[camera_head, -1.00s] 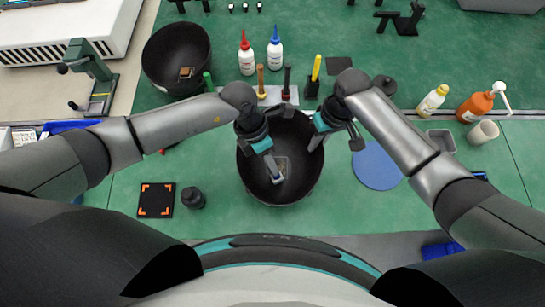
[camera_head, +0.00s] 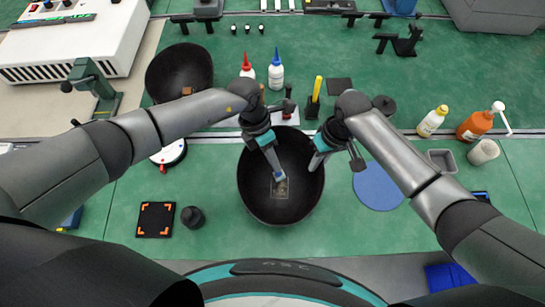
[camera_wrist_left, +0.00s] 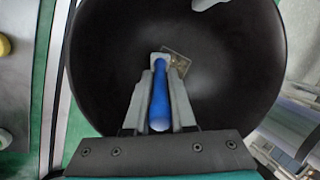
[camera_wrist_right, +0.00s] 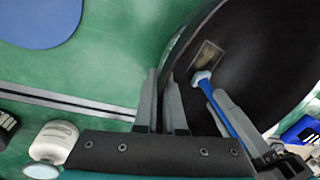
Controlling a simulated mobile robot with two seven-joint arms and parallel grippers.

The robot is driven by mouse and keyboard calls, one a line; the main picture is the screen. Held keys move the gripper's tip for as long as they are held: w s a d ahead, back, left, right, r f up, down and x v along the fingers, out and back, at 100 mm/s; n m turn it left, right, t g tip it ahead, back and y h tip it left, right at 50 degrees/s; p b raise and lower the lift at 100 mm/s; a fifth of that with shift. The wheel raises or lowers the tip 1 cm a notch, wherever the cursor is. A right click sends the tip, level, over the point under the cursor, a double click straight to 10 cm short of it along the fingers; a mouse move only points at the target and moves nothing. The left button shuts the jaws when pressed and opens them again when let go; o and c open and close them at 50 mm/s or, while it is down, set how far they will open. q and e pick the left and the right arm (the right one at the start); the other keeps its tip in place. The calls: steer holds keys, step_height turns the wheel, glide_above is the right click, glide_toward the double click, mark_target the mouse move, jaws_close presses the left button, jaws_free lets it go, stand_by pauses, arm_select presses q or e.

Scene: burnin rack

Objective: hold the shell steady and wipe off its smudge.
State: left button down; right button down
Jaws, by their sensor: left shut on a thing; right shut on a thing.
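The shell is a dark, round bowl (camera_head: 254,190) on the green bench in front of me. Its smudge (camera_head: 280,191) is a greyish-brown square patch on the inner wall, also seen in the left wrist view (camera_wrist_left: 180,63) and the right wrist view (camera_wrist_right: 207,56). My left gripper (camera_head: 275,165) is inside the bowl, shut on a blue-handled wiper (camera_wrist_left: 160,95). The wiper's pale head (camera_wrist_right: 200,77) is at the smudge's edge; I cannot tell whether it touches. My right gripper (camera_wrist_right: 165,80) is shut on the bowl's rim at the right side.
Another dark bowl (camera_head: 172,70) stands at the back left. Bottles (camera_head: 276,72) and an upright yellow-handled tool (camera_head: 316,92) stand behind the shell. A blue disc (camera_head: 377,187) lies to the right, and a black square mat (camera_head: 155,220) to the left.

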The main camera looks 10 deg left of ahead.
arm_select(q)
steer(key=s, duration=0.7)
steer(key=shift+s+d, duration=0.1)
steer(key=shift+d, duration=0.15)
step_height(320, 180, up, 8)
stand_by(0.4)
stand_by(0.4)
steer(key=shift+d+f, duration=0.1)
steer(key=shift+d, duration=0.15)
